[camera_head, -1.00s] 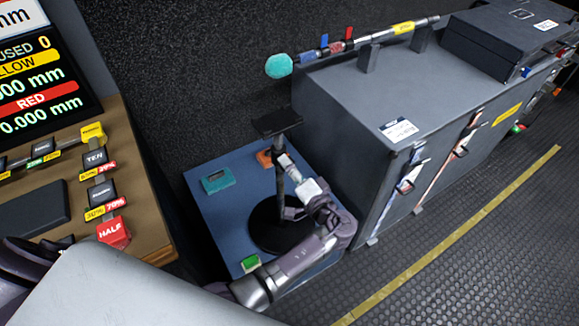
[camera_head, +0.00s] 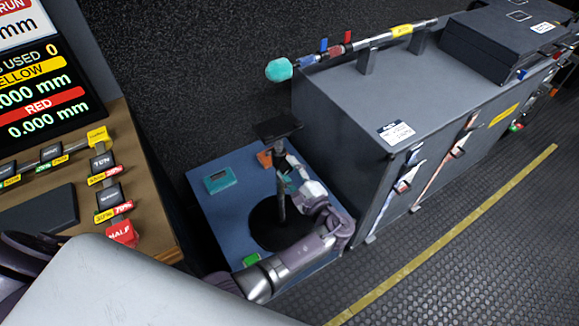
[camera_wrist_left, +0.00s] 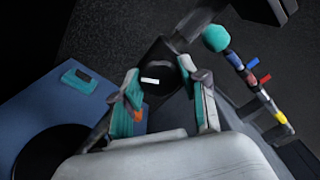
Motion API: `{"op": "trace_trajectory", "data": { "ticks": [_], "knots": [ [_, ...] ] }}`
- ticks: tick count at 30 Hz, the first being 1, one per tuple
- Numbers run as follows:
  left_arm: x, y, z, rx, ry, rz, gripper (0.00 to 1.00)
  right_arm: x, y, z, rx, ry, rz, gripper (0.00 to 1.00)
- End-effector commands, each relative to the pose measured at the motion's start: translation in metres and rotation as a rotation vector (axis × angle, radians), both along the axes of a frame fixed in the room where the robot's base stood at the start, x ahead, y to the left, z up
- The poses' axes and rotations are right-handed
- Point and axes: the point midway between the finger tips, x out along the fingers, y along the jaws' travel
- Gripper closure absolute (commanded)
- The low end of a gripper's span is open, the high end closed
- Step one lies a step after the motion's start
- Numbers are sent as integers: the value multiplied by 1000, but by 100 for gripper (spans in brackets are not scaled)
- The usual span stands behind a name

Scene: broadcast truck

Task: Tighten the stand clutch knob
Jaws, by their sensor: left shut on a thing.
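The stand is on a low blue-topped surface (camera_head: 215,205). It has a round black base (camera_head: 265,228), a thin upright post (camera_head: 281,205) and a flat black top plate (camera_head: 277,128). My left gripper (camera_head: 285,172) is at the upper post, below the plate. In the head view the fingers mostly hide the knob. My right gripper is not in view.
A teal box (camera_head: 220,180), an orange block (camera_head: 265,158) and a green block (camera_head: 251,260) lie around the stand. A large grey cabinet (camera_head: 350,150) stands close on the right. A console with a display (camera_head: 45,95) is on the left.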

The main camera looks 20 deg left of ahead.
Motion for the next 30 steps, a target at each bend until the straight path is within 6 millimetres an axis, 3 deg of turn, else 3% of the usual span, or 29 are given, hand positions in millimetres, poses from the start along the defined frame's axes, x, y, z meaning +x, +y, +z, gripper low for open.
{"op": "trace_trajectory", "data": {
  "ticks": [15,30],
  "knots": [
    [1,0,3,227,286,0,92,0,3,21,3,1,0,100],
    [1,0,2,280,353,0,92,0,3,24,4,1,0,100]
  ]
}}
